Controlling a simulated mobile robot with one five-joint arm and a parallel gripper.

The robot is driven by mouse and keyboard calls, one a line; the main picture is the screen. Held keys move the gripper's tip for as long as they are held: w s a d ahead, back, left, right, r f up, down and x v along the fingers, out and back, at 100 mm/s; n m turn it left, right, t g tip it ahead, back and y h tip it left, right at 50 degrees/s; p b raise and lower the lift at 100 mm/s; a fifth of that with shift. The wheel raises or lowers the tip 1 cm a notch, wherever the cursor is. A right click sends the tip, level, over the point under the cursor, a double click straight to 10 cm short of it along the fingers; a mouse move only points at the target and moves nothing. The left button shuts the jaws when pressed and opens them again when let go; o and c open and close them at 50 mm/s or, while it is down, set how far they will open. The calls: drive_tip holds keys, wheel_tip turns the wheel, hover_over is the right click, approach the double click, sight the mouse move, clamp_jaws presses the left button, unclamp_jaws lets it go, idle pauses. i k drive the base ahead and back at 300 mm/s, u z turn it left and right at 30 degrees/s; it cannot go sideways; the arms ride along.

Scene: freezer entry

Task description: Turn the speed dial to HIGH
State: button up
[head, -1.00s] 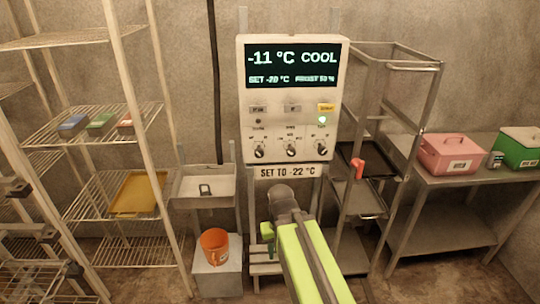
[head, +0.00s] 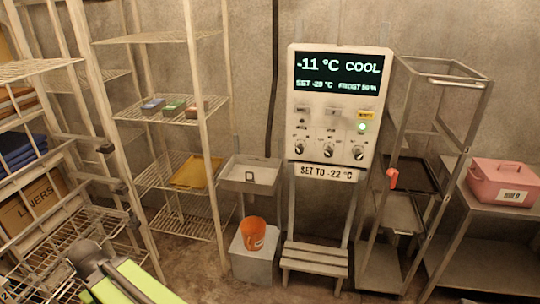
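The control panel (head: 338,115) is a pale box on the back wall. Its display (head: 339,74) reads -11 °C COOL with a smaller line, SET -20 °C. Low on the panel are three knobs: left (head: 299,149), middle (head: 328,151) and right (head: 358,153). Their labels are too small to read, so I cannot tell which is the speed dial or its setting. A green lamp (head: 362,127) glows above the right knob. My gripper (head: 77,268) is at the lower left, well away from the panel. Its fingers are not clear.
A SET TO -22 °C sign (head: 323,173) is below the panel, above a step stool (head: 315,258). An orange bucket (head: 252,233) stands left of the stool. A metal rack (head: 440,85) stands right of the panel. Wire shelves (head: 165,100) fill the left. Floor before the stool looks clear.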

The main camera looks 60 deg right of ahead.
sight(328, 153)
drive_tip(key=z, duration=0.05)
drive_tip(key=i, duration=0.8)
drive_tip(key=z, duration=0.65)
